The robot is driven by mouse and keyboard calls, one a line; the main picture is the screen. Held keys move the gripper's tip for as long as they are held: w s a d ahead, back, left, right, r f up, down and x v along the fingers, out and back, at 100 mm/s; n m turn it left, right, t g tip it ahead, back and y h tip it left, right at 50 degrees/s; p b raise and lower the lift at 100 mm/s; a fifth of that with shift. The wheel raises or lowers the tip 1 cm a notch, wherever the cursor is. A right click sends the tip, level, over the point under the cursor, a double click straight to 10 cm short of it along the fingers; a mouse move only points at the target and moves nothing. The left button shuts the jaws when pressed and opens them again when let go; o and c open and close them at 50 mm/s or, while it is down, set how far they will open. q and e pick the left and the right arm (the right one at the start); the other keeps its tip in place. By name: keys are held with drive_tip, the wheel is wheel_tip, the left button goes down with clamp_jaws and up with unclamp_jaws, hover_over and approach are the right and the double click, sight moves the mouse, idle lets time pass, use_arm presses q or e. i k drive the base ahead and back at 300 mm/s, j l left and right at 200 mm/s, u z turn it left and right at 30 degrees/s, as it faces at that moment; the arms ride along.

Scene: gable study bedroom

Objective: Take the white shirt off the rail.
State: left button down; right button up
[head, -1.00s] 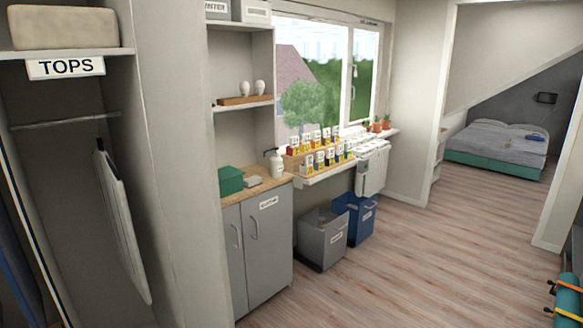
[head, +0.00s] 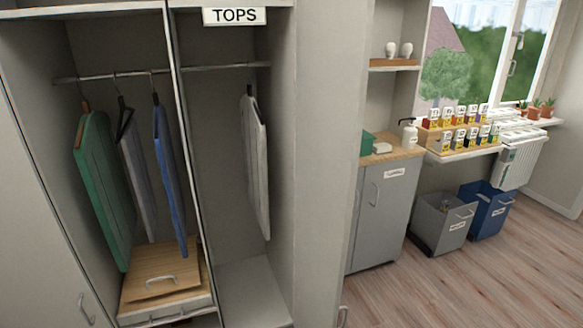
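The white shirt (head: 256,165) hangs in the right compartment of the open wardrobe, under the "TOPS" sign (head: 234,16). It is seen nearly edge-on and looks pale grey-white. Its hanger is at the rail (head: 215,67), close to the compartment's right wall. Neither of my grippers shows in the head view.
A divider (head: 180,150) separates the left compartment, where a green garment (head: 103,190), a grey one (head: 137,170) and a blue one (head: 170,180) hang above a wooden drawer box (head: 162,280). The compartment floor (head: 250,290) under the shirt is clear. A grey cabinet (head: 383,215) and bins (head: 442,222) stand to the right.

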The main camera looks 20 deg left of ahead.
sight(253, 125)
drive_tip(key=i+l+u, duration=0.1)
drive_tip(key=l+u, duration=0.15)
drive_tip(key=u, duration=0.15)
drive_tip(key=i+l+u, duration=0.1)
drive_tip(key=l+u, duration=0.9)
drive_tip(key=u, duration=0.15)
drive_tip(key=l, duration=0.55)
drive_tip(key=k+l+u, duration=0.1)
drive_tip(key=l, duration=1.05)
drive_tip(key=i+j+z, duration=0.1)
drive_tip(key=j+z, duration=0.15)
drive_tip(key=j, duration=0.55)
drive_tip(key=j+z, duration=0.2)
drive_tip(key=j, duration=0.6)
drive_tip(key=j+z, duration=0.25)
drive_tip(key=j, duration=0.55)
drive_tip(key=k+j+z, duration=0.25)
drive_tip(key=j, duration=0.5)
drive_tip(key=i+j+u, duration=0.1)
drive_tip(key=i+j, duration=0.3)
drive_tip(key=i+j+u, duration=0.15)
drive_tip(key=i+j, duration=0.2)
drive_tip(key=i, duration=0.2)
